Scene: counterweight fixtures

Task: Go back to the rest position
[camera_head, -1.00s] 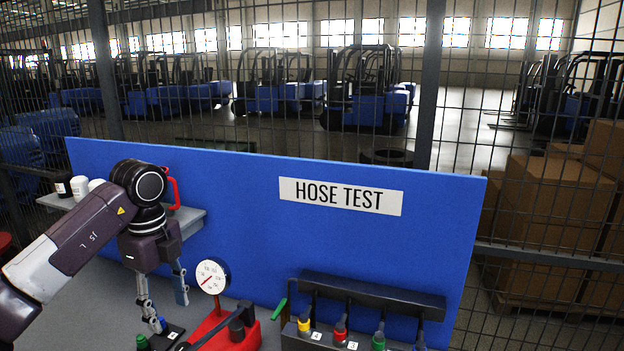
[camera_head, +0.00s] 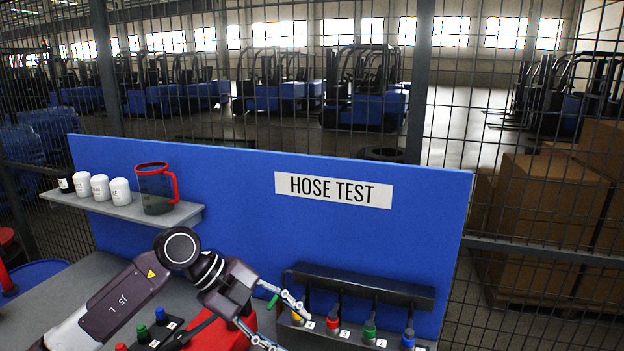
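My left gripper (camera_head: 293,331) is at the lower middle of the head view, in front of the hose rack (camera_head: 365,288). Its two fingers are spread, with nothing seen between them. One fingertip overlaps the area of the yellow connector (camera_head: 297,316) in the picture; I cannot tell whether they touch. The red base (camera_head: 215,335) of the test stand is partly hidden behind my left arm, and its gauge is hidden. My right gripper is not in view.
A blue panel (camera_head: 330,235) marked HOSE TEST stands behind the table. A shelf (camera_head: 120,208) at left holds white containers and a red-rimmed jug (camera_head: 156,190). Red, green and blue connectors hang along the rack. A green knob (camera_head: 142,333) is at lower left. Mesh fencing lies behind.

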